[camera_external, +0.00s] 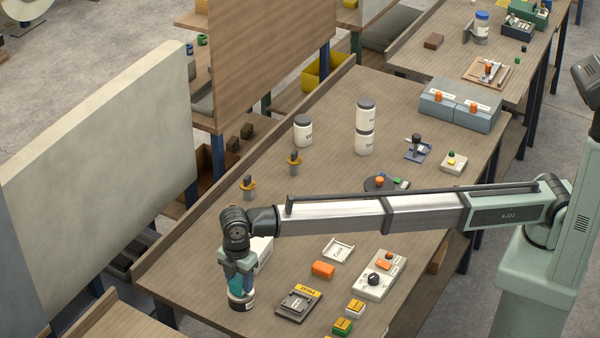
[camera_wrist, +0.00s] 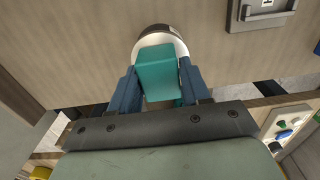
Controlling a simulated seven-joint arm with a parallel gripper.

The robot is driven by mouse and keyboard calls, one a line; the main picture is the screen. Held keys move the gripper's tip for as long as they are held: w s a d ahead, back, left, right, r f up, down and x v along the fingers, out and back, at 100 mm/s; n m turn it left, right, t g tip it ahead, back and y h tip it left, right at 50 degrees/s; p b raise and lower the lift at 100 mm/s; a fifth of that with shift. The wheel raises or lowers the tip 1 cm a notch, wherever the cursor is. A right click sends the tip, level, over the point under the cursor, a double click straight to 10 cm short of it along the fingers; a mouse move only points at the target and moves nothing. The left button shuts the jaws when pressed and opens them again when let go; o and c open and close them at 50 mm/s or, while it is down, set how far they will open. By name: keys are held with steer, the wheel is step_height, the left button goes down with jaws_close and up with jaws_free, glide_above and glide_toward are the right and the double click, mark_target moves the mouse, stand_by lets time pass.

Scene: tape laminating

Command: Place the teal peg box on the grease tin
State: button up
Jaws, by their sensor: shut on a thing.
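The teal peg box (camera_wrist: 157,72) is held between the two blue fingers of my gripper (camera_wrist: 158,84) in the wrist view. In the external view, my gripper (camera_external: 238,277) points down at the near left part of the workbench, with the teal box (camera_external: 236,287) partly hidden by the fingers. A round white tin with a dark band, apparently the grease tin (camera_external: 242,302), stands directly below the box. The tin (camera_wrist: 166,36) also shows behind the box in the wrist view. I cannot tell whether the box touches the tin's top.
A label-topped grey device (camera_external: 298,303), an orange block (camera_external: 323,270) and a white control box (camera_external: 379,276) lie right of the tin. White jars (camera_external: 303,130) stand farther back. The bench's raised left edge (camera_external: 190,222) is close by.

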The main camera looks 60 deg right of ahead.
mark_target(239, 279)
steer(key=shift+f, duration=0.15)
steer(key=o, duration=1.1)
step_height(239, 279, up, 12)
steer(key=shift+r, duration=0.15)
